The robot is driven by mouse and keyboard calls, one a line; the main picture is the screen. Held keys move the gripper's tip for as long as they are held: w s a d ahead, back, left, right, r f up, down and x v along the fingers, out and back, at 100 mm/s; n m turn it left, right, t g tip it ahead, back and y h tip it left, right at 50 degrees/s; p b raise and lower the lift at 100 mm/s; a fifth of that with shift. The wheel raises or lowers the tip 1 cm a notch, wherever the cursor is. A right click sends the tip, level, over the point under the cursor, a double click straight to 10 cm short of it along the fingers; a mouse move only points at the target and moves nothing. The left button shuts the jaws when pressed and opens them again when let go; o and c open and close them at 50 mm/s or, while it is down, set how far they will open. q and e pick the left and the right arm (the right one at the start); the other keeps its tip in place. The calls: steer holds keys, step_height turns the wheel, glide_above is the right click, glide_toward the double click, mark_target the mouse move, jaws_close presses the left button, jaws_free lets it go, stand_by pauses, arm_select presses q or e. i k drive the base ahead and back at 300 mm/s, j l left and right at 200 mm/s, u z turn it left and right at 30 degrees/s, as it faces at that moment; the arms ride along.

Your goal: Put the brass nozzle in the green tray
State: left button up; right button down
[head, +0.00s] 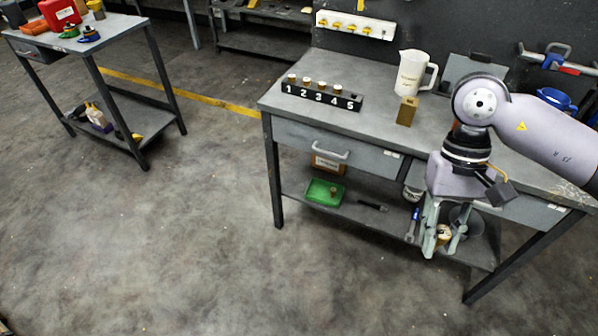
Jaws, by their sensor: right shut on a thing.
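The green tray (314,198) lies on the lower shelf of the workbench, left of my right gripper. A small brownish piece (333,191) shows in the tray, too small to identify. My right gripper (439,246) points down in front of the bench, to the right of the tray. It is shut on a small tan and brown piece (443,236), partly hidden by the fingers; I cannot tell for sure whether this is the brass nozzle. Several small pieces with brassy tops stand in the numbered black rack (321,97) on the bench top; place 5 looks empty. My left gripper is out of view.
The workbench (379,119) also carries a white jug (410,72) and a brass-coloured block (406,112). Open floor lies to the left.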

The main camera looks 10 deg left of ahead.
mark_target(316, 192)
steer(key=i+j+z, duration=0.2)
steer(key=i+j, duration=0.2)
steer(key=j, duration=0.2)
steer(key=i+j+z, duration=0.1)
steer(key=j, duration=0.25)
steer(key=i+j+z, duration=0.1)
steer(key=i+j, duration=0.2)
steer(key=i+j+z, duration=0.1)
steer(key=j, duration=0.3)
steer(key=i+j+z, duration=0.1)
steer(key=j, duration=0.25)
steer(key=i, duration=0.1)
